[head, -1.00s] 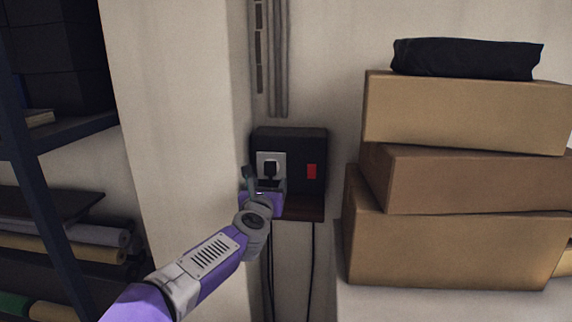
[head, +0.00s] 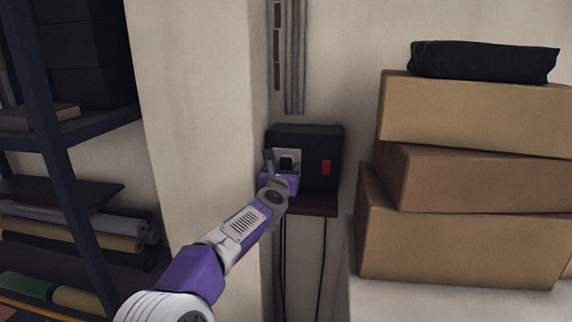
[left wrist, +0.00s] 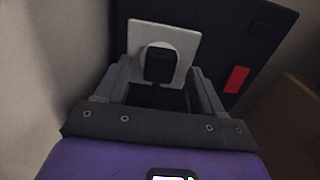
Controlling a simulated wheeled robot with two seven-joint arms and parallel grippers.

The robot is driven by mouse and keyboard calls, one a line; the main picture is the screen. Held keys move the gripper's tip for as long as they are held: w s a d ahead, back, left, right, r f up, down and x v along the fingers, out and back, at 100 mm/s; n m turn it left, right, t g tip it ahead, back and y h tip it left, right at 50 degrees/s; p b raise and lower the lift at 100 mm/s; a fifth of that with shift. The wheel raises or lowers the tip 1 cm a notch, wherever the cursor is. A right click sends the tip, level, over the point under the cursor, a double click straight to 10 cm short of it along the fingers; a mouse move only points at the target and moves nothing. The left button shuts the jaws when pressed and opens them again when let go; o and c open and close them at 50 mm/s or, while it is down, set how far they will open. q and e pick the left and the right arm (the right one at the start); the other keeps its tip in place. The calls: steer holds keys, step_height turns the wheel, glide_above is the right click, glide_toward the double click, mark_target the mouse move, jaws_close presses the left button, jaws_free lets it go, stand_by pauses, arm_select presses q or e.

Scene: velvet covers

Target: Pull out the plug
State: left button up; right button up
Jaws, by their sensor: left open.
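A black plug (head: 287,163) sits in a white socket plate (head: 297,154) on the front of a dark wall box (head: 310,135). The left wrist view also shows the plug (left wrist: 160,66), seated in the round recess of the plate (left wrist: 189,45). My left gripper (head: 279,167) is open in front of the socket and partly covers it in the head view. In the left wrist view its two fingers (left wrist: 163,80) stand apart, one on each side of the plug's lower part, with gaps on both sides. My right gripper is not in view.
A red switch (head: 326,167) is on the box, right of the socket. A small ledge (head: 318,206) lies below, with black cables (head: 322,255) hanging under it. Stacked cardboard boxes (head: 460,235) stand right; a wall pillar (head: 195,120) and shelving (head: 60,150) are left.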

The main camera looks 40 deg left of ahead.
arm_select(q)
steer(key=shift+w+a, duration=0.35)
steer(key=shift+w, duration=0.15)
stand_by(1.1)
jaws_close()
stand_by(0.3)
steer(key=shift+s+d+b, duration=0.1)
steer(key=shift+s+b, duration=0.05)
steer(key=shift+b, duration=0.15)
